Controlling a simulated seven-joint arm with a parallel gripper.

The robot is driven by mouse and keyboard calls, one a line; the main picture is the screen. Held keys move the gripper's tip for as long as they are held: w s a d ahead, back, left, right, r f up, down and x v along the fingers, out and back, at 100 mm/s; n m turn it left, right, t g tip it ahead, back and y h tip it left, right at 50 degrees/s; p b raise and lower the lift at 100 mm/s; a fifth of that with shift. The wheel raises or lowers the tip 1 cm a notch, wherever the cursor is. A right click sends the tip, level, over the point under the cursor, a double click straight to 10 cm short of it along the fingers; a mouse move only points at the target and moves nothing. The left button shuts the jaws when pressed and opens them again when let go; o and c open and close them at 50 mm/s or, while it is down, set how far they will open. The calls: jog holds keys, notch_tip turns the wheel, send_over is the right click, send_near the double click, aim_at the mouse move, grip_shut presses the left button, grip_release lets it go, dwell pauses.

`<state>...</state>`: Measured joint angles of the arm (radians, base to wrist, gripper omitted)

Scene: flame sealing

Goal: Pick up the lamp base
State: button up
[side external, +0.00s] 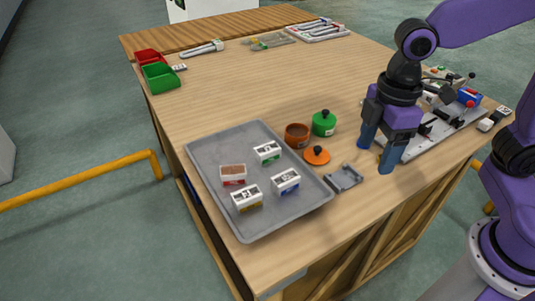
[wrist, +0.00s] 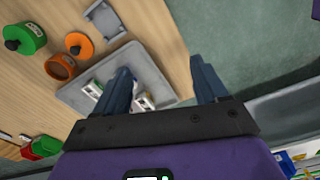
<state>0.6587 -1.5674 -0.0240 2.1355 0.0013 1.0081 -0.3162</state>
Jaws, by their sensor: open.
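Which piece is the lamp base I cannot tell for certain. An open brown-orange round cup (side external: 297,136) stands on the table right of the grey tray; it also shows in the wrist view (wrist: 60,67). An orange disc with a black knob (side external: 317,155) lies beside it, seen too in the wrist view (wrist: 79,46). A green round pot with a black knob (side external: 324,124) stands behind them, at the upper left of the wrist view (wrist: 25,39). My gripper (side external: 376,154) is open, right of these pieces near the table's front edge, with nothing visibly held.
The grey tray (side external: 220,137) holds several small labelled boxes. A grey bracket (side external: 343,178) lies at the front edge. A fixture plate (side external: 432,142) with clamps stands right of my gripper. Red (side external: 149,56) and green (side external: 160,78) bins stand far left. The table's middle is clear.

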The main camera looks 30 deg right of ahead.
jog(key=w+a+n, duration=0.1)
jog(key=w+a, duration=0.2)
jog(key=w, duration=0.5)
jog(key=w+a+n, duration=0.1)
jog(key=w+a, duration=0.2)
jog(key=w, duration=0.5)
jog(key=n, duration=0.2)
send_near(269, 147)
notch_tip(269, 147, down, 5)
jog(key=shift+w+a+f, duration=0.1)
jog(key=shift+w+f, duration=0.1)
jog(key=shift+f, duration=0.05)
jog(key=shift+s+a+f, duration=0.1)
jog(key=shift+s+f, duration=0.05)
jog(key=shift+f, duration=2.45)
jog(key=shift+c, duration=0.3)
jog(key=c, duration=1)
